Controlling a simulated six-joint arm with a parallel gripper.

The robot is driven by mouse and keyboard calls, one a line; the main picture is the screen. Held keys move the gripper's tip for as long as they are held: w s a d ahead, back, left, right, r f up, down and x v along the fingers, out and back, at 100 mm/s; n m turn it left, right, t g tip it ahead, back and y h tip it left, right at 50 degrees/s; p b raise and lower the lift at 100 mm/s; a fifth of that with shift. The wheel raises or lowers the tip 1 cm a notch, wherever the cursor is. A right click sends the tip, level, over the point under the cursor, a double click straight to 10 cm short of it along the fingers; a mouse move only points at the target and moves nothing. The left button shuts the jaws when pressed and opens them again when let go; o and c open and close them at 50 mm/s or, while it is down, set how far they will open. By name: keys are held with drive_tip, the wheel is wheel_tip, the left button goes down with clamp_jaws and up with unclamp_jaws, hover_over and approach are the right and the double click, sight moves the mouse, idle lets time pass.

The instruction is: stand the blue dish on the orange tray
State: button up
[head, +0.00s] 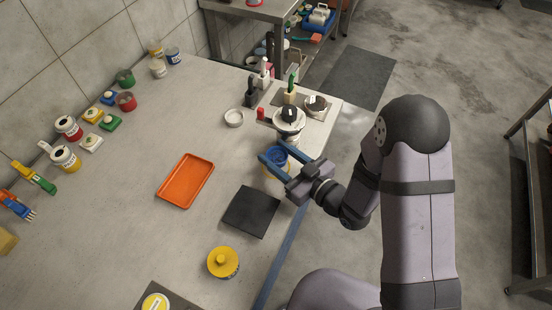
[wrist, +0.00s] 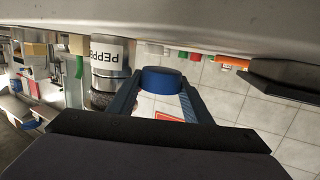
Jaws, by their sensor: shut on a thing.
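The blue dish (head: 278,156) is between the fingers of my gripper (head: 273,151), near the right edge of the table in the head view. In the wrist view, which looks upside down, the blue dish (wrist: 163,80) sits between the two fingertips, and my gripper (wrist: 162,84) is shut on it. A yellowish rim shows just below the dish in the head view; I cannot tell whether the two touch. The orange tray (head: 163,198) lies flat and empty on the table, left of my gripper and apart from it.
A black mat (head: 251,211) lies between the tray and the table's front edge. A yellow-lidded pot (head: 223,262) stands nearer. A jar marked PEPPER (wrist: 107,52) shows in the wrist view.

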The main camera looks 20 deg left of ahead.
sight(293, 173)
drive_tip(key=shift+a+f, duration=0.2)
drive_tip(key=shift+f, duration=1.35)
drive_tip(key=shift+f, duration=0.1)
drive_tip(key=shift+f, duration=0.15)
drive_tip(key=o, duration=1.1)
drive_tip(key=shift+w, duration=0.2)
drive_tip(key=shift+s+d, duration=0.15)
drive_tip(key=shift+d, duration=0.55)
drive_tip(key=b+v, duration=0.1)
drive_tip(key=v, duration=0.3)
drive_tip(key=shift+s+d+b, duration=0.2)
drive_tip(key=shift+d+b, duration=0.1)
drive_tip(key=shift+b, duration=0.1)
drive_tip(key=shift+o, duration=0.3)
drive_tip(key=shift+s+d+r, duration=0.3)
drive_tip(key=shift+s+d, duration=0.05)
drive_tip(key=shift+d, duration=0.2)
